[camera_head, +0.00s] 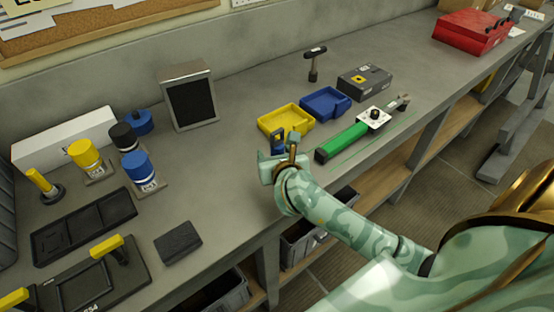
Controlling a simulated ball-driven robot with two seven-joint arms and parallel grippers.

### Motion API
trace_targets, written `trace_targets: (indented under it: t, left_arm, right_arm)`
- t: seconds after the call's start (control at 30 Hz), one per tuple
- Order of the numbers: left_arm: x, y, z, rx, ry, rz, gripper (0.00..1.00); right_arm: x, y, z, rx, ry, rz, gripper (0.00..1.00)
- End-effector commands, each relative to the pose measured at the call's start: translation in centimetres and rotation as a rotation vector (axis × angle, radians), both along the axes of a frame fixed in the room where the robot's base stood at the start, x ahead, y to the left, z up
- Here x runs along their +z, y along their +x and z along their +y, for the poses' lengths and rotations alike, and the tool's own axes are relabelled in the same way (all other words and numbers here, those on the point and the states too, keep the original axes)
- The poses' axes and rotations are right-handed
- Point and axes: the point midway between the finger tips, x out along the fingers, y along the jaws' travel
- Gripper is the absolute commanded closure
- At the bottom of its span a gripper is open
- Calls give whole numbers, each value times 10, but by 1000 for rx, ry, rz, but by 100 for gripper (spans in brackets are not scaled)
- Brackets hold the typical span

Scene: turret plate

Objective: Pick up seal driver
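No label marks the seal driver. The tool with a yellow handle (42,182) and a round black base, standing at the far left of the bench, has a driver-like shape, but I cannot be sure it is the one. A dark T-headed tool (314,64) stands upright at the back. My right gripper (286,144), on the pale green arm from the lower right, is over the bench in front of the yellow bin. A small dark blue shape shows at its fingers; I cannot tell whether it is held. My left gripper is out of view.
The yellow bin (268,125) and blue bin (340,106) lie just beyond the gripper. A green-handled tool (338,146) lies to its right. Blue, black and yellow-topped containers, a black tray (85,225) and a dark block (178,242) are left. The bench middle is clear.

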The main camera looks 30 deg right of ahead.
Motion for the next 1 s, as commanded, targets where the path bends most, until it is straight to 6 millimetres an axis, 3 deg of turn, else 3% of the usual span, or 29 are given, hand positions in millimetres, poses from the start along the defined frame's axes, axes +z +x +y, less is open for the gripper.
trace_targets:
  t: [0.13,0.17,0.33,0.73,0.9,1.0]
  left_arm:
    - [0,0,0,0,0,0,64]
    - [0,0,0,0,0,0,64]
    - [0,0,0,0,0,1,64]
    - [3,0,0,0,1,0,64]
    - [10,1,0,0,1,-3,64]
    - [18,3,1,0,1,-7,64]
  right_arm:
    - [0,0,0,0,0,0,44]
    - [0,0,0,0,0,0,50]
    - [0,0,0,0,0,0,97]
    - [8,0,0,1,0,-3,98]
    - [34,0,0,1,1,-7,98]
    - [55,-14,9,3,3,-4,98]
